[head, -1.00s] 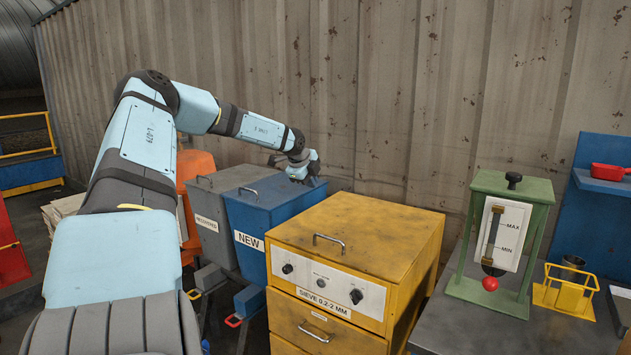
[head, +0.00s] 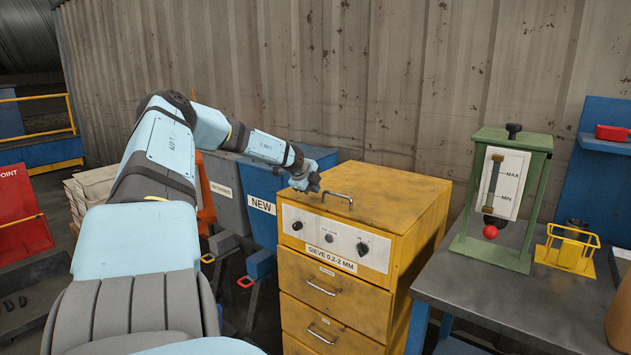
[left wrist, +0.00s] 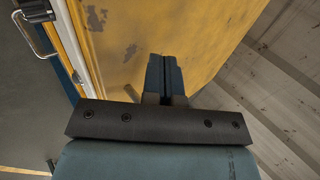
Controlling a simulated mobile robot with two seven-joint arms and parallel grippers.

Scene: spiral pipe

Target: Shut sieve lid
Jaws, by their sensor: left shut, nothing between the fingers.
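The yellow sieve cabinet (head: 335,290) stands in the middle of the head view. Its yellow lid (head: 385,195) lies flat on top, level with the body, with a metal handle (head: 337,197) at the front edge. My left gripper (head: 312,188) is at the lid's left rear of the handle, over or close by the lid; I cannot tell whether it touches. My right gripper is not in view.
A blue bin marked NEW (head: 262,205) and a grey bin (head: 225,190) stand left of the cabinet. A corrugated wall (head: 300,80) is behind. At right a grey table (head: 480,290) holds a green stand (head: 500,195) and a yellow holder (head: 567,250).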

